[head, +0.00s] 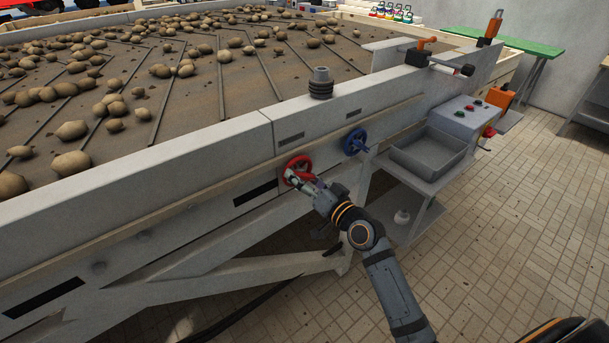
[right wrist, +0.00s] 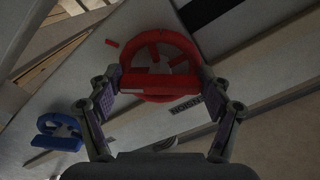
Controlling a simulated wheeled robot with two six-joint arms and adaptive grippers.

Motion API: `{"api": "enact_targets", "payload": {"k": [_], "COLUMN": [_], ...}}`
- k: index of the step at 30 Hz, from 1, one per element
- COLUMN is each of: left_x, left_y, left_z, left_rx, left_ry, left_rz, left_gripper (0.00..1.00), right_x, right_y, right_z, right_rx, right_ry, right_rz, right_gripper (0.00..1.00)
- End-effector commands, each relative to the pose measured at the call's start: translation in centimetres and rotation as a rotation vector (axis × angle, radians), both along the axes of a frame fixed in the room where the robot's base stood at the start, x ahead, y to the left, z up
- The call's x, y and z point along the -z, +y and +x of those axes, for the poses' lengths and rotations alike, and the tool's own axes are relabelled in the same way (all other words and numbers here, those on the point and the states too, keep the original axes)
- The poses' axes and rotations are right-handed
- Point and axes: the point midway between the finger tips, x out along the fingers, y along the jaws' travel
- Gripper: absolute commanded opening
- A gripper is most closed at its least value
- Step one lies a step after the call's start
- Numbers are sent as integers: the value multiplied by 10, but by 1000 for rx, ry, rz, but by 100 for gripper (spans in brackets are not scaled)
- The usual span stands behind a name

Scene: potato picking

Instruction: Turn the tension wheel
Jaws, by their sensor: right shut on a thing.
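A red handwheel (head: 298,166) sits on the side panel of the grey conveyor. A blue handwheel (head: 354,142) is mounted to its right. My right gripper (head: 291,174) is at the red wheel. In the right wrist view the red wheel (right wrist: 158,55) is ahead of the gripper (right wrist: 158,88), whose two fingers are shut on its red crossbar from either side. The blue wheel (right wrist: 58,132) shows at lower left there, apart from the fingers. My left gripper is not in view.
The conveyor bed (head: 200,100) carries many potatoes. A grey tray (head: 430,150) and a control box with buttons (head: 465,115) stand to the right of the wheels. A slanted frame beam (head: 240,262) runs below the panel. The tiled floor (head: 500,240) at right is open.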

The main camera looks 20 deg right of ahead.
Motion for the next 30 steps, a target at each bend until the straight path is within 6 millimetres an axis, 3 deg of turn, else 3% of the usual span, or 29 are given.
{"api": "enact_targets", "payload": {"k": [15,30], "left_x": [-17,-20], "left_y": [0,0], "left_z": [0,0], "left_rx": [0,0], "left_ry": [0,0], "left_rz": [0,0], "left_gripper": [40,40], "right_x": [-6,-6], "right_y": [1,1], "right_z": [1,1], "right_rx": [-1,-1], "right_ry": [108,131], "right_rz": [326,394], "right_gripper": [47,47]}}
